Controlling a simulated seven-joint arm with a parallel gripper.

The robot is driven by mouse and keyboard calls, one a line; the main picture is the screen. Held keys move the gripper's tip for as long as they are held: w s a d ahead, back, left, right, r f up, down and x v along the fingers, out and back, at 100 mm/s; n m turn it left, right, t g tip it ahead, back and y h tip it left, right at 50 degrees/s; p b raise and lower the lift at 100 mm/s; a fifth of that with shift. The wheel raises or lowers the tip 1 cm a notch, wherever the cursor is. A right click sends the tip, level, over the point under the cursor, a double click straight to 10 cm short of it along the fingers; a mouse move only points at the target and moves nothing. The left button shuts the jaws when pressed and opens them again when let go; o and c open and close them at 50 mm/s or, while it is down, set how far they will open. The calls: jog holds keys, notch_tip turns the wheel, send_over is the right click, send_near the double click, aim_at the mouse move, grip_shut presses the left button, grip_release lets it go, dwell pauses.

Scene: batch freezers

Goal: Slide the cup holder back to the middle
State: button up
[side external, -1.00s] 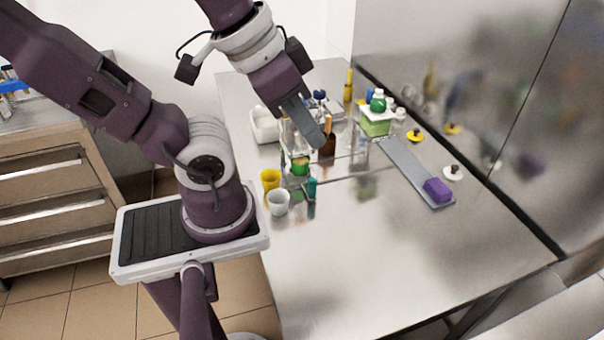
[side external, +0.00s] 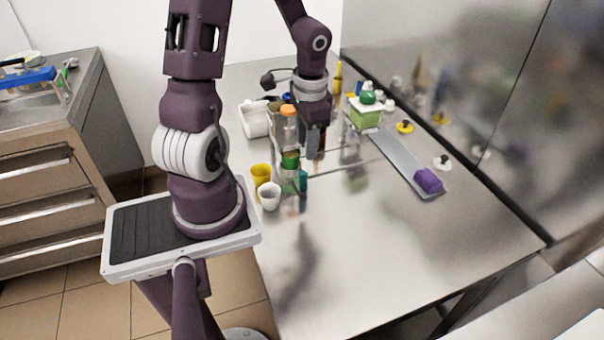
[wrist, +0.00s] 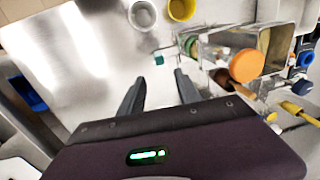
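A shiny metal holder (wrist: 278,44) with an orange-capped container (wrist: 246,66) is at the upper right in the wrist view; I cannot tell for sure that it is the cup holder. In the side view the orange top (side external: 288,110) shows just left of my gripper (side external: 313,145). My gripper points down over the metal worktop. In the wrist view its two fingers (wrist: 158,90) are apart with nothing between them, left of the holder. A white cup (side external: 270,196) and a yellow cup (side external: 261,175) stand on the table's left side.
A grey strip (side external: 402,160) with a purple block (side external: 429,180) lies on the right of the worktop. A green-and-white container (side external: 365,112) and black-knobbed discs (side external: 404,127) stand near the steel back wall. The front of the worktop (side external: 370,260) is clear.

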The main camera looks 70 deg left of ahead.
aim_at(302, 172)
jog(key=shift+h, duration=0.6)
jog(key=f, duration=0.7)
jog(key=a+f, duration=0.1)
jog(key=f, duration=0.3)
jog(key=shift+s+a+f, duration=0.1)
jog(key=shift+s+f, duration=0.05)
jog(key=shift+s, duration=0.15)
grip_shut()
